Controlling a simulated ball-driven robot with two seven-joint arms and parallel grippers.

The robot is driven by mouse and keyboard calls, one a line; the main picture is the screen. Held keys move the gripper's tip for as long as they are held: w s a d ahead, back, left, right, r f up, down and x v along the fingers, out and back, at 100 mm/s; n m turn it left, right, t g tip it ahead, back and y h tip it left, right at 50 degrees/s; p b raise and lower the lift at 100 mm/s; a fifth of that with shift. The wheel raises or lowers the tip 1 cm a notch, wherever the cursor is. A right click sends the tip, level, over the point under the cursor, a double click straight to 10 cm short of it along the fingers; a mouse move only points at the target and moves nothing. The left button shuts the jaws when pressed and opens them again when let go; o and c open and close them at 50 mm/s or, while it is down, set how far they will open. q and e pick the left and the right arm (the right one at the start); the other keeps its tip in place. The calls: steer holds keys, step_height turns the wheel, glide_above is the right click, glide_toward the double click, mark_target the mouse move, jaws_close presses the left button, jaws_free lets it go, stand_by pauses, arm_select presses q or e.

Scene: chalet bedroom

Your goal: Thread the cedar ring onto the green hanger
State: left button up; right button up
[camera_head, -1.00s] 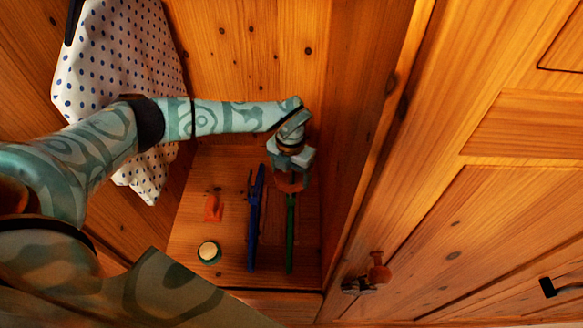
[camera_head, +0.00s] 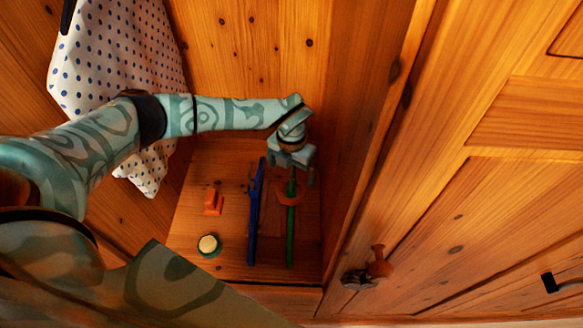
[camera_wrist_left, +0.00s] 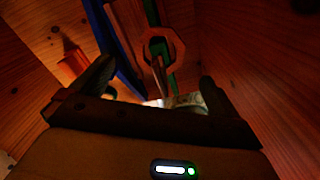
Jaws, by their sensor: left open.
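The cedar ring (camera_head: 281,198) is reddish brown and sits at the upper part of the green hanger (camera_head: 290,238). In the left wrist view the ring (camera_wrist_left: 178,47) is faceted, and the green hanger (camera_wrist_left: 151,12) shows above and below it. The ring appears to be around the hanger, though the dark view leaves the exact threading hard to tell. My left gripper (camera_head: 293,178) is just above the ring in the head view. In the wrist view its fingers (camera_wrist_left: 157,76) are spread, with the ring beyond them and apart from them. My right gripper is out of view.
A blue hanger (camera_head: 254,215) is close left of the green one. An orange block-like piece (camera_head: 213,203) and a round cream-topped item (camera_head: 208,245) are further left. A wooden wall stands close on the right. A dotted cloth (camera_head: 115,70) hangs at the upper left.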

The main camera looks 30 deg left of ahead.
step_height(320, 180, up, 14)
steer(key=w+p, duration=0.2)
steer(key=p, duration=1.1)
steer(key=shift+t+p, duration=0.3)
steer(key=shift+p, duration=0.1)
